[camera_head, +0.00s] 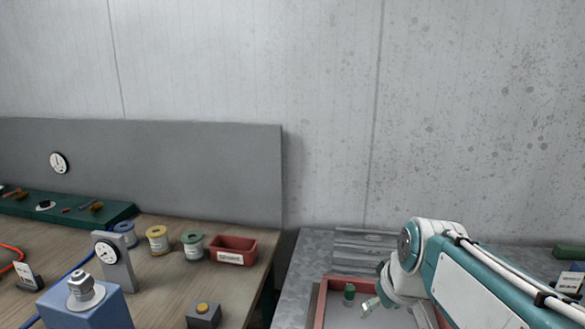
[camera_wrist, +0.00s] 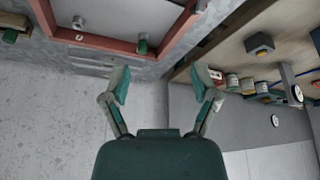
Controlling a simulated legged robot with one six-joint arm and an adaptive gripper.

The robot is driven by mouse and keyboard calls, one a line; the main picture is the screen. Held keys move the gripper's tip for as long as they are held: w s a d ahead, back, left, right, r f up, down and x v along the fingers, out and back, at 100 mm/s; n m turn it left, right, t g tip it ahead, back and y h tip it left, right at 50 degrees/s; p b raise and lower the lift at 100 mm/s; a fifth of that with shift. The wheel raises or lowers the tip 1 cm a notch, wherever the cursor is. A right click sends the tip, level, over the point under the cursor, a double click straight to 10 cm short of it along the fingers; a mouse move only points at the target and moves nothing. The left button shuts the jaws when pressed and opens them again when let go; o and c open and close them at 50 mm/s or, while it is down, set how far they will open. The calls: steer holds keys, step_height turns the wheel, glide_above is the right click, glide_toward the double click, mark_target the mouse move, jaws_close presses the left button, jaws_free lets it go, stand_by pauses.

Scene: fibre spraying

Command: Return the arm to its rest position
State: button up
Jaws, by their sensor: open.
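My gripper (camera_wrist: 161,84) is open in the wrist view, its two fingers spread apart with nothing between them. In the head view my teal and white arm (camera_head: 470,275) reaches in from the lower right and bends down over a red-rimmed tray (camera_head: 345,280). The arm hides much of this tray. A small green-topped piece (camera_head: 350,292) stands inside the tray, and it also shows in the wrist view (camera_wrist: 143,46), apart from the fingers. The gripper is mostly hidden in the head view.
A wooden bench (camera_head: 150,292) at left holds a blue block (camera_head: 85,305), several spools, a small red bin (camera_head: 234,250), a dial stand (camera_head: 114,262) and a button box (camera_head: 203,315). A grey panel (camera_head: 200,170) stands behind it. Space above the benches is clear.

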steer(key=s+f+m+t+h, duration=0.1)
steer(key=s+f+m, duration=0.2)
steer(key=s, duration=1)
steer(key=shift+s, duration=0.4)
